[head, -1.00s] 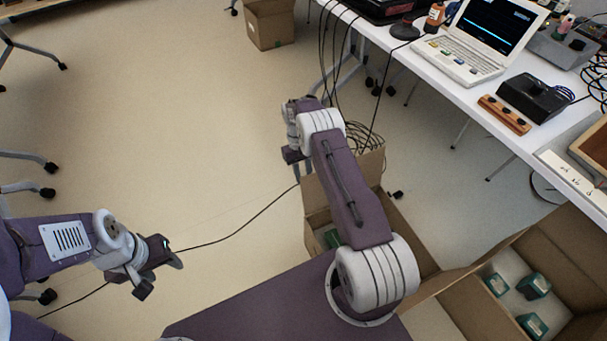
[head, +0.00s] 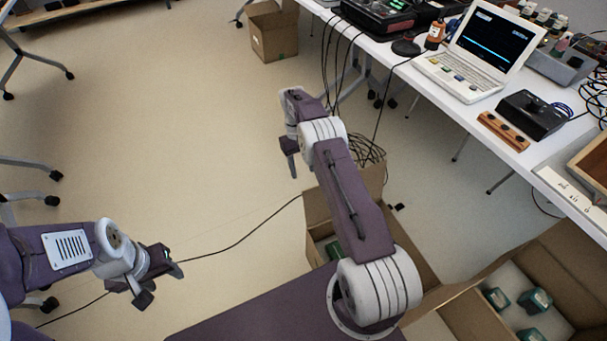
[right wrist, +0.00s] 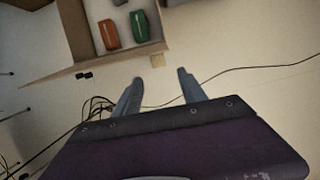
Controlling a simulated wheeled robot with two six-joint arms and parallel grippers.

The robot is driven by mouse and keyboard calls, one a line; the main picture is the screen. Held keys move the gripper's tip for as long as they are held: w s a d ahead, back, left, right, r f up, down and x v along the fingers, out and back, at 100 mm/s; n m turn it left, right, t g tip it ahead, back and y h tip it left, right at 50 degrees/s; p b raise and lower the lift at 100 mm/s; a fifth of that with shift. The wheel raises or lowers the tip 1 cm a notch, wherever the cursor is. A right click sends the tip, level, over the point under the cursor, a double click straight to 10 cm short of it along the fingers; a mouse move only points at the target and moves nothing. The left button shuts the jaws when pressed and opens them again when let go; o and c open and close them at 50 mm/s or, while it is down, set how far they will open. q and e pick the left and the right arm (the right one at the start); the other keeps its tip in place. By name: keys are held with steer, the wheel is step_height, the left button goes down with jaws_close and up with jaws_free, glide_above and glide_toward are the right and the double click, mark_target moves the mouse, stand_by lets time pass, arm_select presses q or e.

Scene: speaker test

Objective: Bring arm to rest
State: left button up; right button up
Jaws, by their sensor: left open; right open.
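My left gripper (head: 163,282) is at the lower left of the head view, over bare floor, open with nothing between its fingers. My right arm stretches up the middle of the head view, past the white table. Its hand is partly turned away there. In the right wrist view my right gripper (right wrist: 158,86) has its two grey fingers apart, with only floor between them. An open cardboard box with an orange item (right wrist: 109,34) and a green item (right wrist: 140,26) lies beyond the fingertips.
The white table (head: 455,105) at the right holds a laptop (head: 480,50), a black device (head: 533,114) and a wooden block (head: 503,131). Open cardboard boxes (head: 315,212) stand beside my right arm, one with green items (head: 535,299). Cables cross the floor. The left floor is mostly clear.

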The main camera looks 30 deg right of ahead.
stand_by(0.4)
steer(key=w+a+r+t, duration=0.2)
steer(key=w+r, duration=0.1)
steer(key=r, duration=0.5)
steer(key=s+a+r+n, duration=0.1)
steer(key=s+a+r, duration=0.35)
steer(key=r, duration=0.55)
steer(key=s+a+f+t, duration=0.1)
steer(key=s+f, duration=0.2)
steer(key=s, duration=0.9)
steer(key=s+a+f, duration=0.2)
steer(key=s+f, duration=0.2)
steer(key=s, duration=0.7)
step_height(320, 180, up, 26)
steer(key=w+m+t+p, duration=0.1)
steer(key=p, duration=2.5)
steer(key=shift+w+d+r, duration=0.15)
steer(key=shift+w, duration=0.15)
